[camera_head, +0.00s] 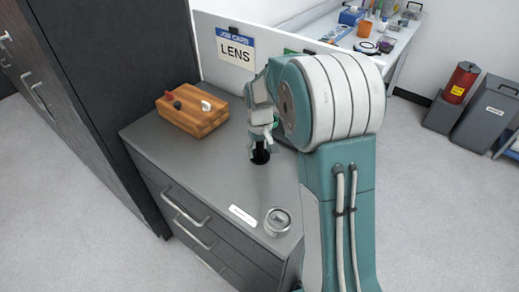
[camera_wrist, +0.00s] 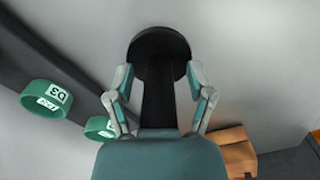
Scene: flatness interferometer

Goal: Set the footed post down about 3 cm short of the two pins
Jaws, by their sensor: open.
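The footed post is black with a wide round foot (camera_wrist: 160,48). In the wrist view it stands between the two fingers of my gripper (camera_wrist: 159,80), with a gap showing on each side. In the head view the dark post (camera_head: 261,155) shows just below my gripper (camera_head: 261,136), over the grey cabinet top. Its foot looks to be at the surface, but I cannot tell whether it touches. My gripper is open around the post. I cannot make out the two pins in either view; my arm hides part of the cabinet top.
A wooden block (camera_head: 192,112) with small knobs is at the cabinet's back left. A round clear-lidded tin (camera_head: 277,221) and white label (camera_head: 243,215) are near the front edge. Green D3 rings (camera_wrist: 48,98) show in the wrist view. A LENS sign (camera_head: 235,48) hangs behind.

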